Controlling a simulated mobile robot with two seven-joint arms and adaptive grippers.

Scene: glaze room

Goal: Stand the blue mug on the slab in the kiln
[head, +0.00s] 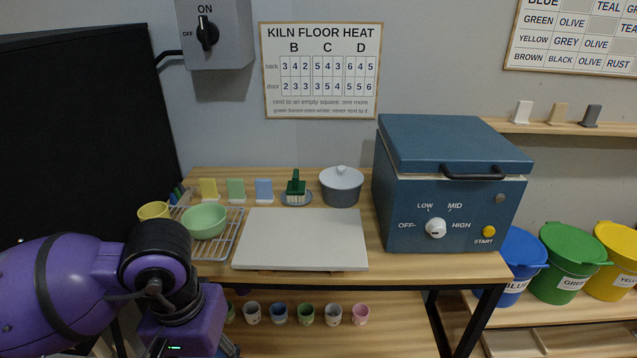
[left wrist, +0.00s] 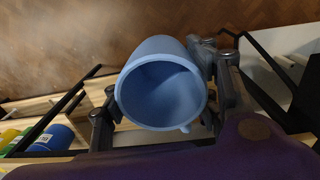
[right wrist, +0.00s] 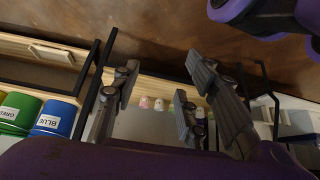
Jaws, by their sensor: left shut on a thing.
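The blue mug (left wrist: 163,86) fills the middle of the left wrist view, with its open mouth towards the camera and its inside empty. A small nub shows at its lower rim. My left gripper (left wrist: 157,72) is shut on the mug, one finger on each side. In the head view the mug is not seen and my purple left arm is at the lower left. My right gripper (right wrist: 158,96) is open and empty in the right wrist view. The blue box (head: 450,195) with a heat dial and START button has its lid down. I cannot see a slab inside any kiln.
A pale flat board (head: 300,240) lies on the table beside a wire rack (head: 231,240) with a green bowl (head: 205,221). A lidded grey pot (head: 341,187) stands behind. Several small cups stand on the lower shelf. A large black panel (head: 75,130) stands at left.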

